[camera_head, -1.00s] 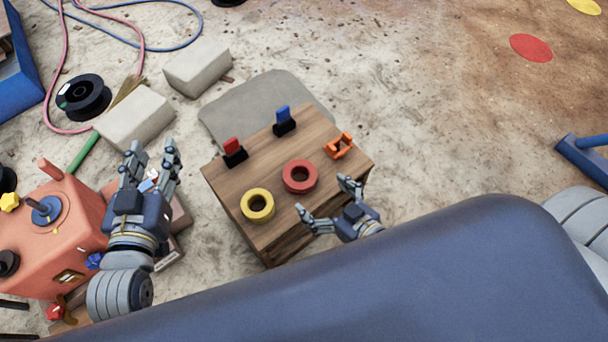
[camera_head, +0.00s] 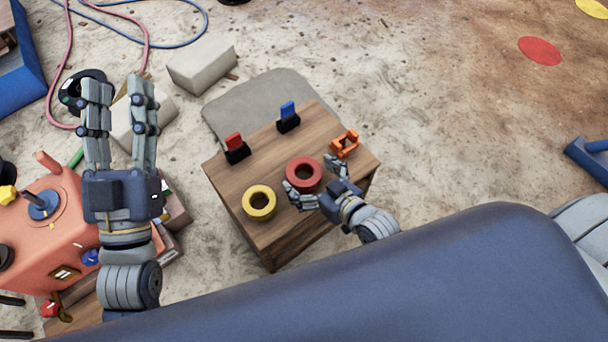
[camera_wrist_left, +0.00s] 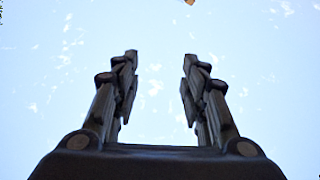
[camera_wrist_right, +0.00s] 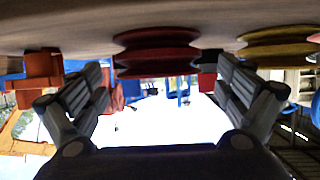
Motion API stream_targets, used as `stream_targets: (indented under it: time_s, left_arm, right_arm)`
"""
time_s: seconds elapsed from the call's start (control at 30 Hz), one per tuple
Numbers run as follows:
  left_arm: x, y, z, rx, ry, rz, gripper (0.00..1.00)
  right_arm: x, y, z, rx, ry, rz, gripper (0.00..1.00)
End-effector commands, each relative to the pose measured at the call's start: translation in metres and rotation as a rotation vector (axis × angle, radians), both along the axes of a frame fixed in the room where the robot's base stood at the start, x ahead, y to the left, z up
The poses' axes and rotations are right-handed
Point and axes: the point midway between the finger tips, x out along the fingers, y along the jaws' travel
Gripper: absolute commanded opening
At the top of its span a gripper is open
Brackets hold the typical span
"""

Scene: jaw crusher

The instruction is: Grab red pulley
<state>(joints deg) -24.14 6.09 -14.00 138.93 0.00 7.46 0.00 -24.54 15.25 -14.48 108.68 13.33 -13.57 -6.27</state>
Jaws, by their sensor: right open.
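The red pulley (camera_head: 304,162) lies flat on the wooden table (camera_head: 232,182), behind the yellow pulley (camera_head: 260,190) and to its right. My right gripper (camera_head: 312,178) is open at the near edge of the red pulley, its two fingers spread toward it. In the right wrist view the red pulley (camera_wrist_right: 155,52) is ahead between the open fingers (camera_wrist_right: 165,95), nothing held. I cannot tell whether the fingers touch it. My left gripper (camera_head: 120,90) is open, raised and empty, left of the table; its fingers (camera_wrist_left: 160,75) also stand apart in the left wrist view.
On the table stand a red part (camera_head: 234,143) and a blue part (camera_head: 288,110) on black bases, and an orange bracket (camera_head: 345,143) right of the red pulley. An orange machine (camera_head: 65,235) stands at left. Pale blocks (camera_head: 202,68) lie behind.

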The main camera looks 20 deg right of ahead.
Motion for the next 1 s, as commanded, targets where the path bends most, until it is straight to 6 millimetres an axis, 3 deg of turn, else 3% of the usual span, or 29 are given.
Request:
stream_targets:
  time_s: [0.3,0.67,1.0]
  left_arm:
    - [-0.032,0.003,0.036,-0.071,-0.243,-0.014,0.4]
    - [-0.037,0.004,0.041,-0.081,-0.275,-0.015,0.4]
    - [-0.037,0.004,0.041,-0.08,-0.275,-0.015,0.4]
  right_arm:
    - [0.021,0.006,-0.008,0.0,-0.002,-0.001,0.95]
    - [0.023,0.007,-0.009,0.0,0.0,0.0,0.92]
    - [0.023,0.007,-0.009,0.0,0.0,0.0,0.15]
